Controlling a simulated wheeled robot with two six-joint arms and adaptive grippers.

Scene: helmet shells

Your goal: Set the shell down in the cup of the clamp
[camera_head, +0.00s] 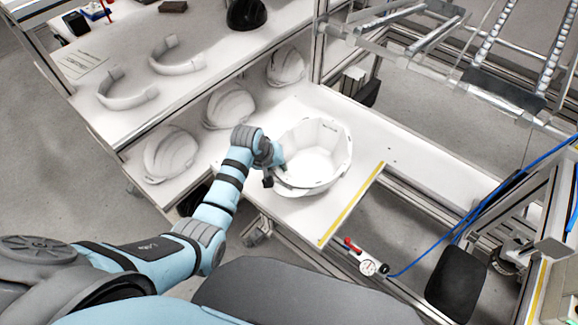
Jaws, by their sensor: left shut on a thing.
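A white helmet shell (318,158) is open side up over the right part of the white bench. My left gripper (277,172) is shut on the near left rim of this shell. The picture does not show clearly whether the shell touches the bench or hangs just above it. I cannot make out the cup of the clamp with certainty; the shell may hide what is below it. My right gripper is not in view.
Several white shells (170,153) stand in a row on the lower shelf to the left. White curved parts (177,54) and a black helmet (246,14) lie on the upper bench. A yellow strip (350,205) marks the bench edge, near a gauge with a red lever (353,246).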

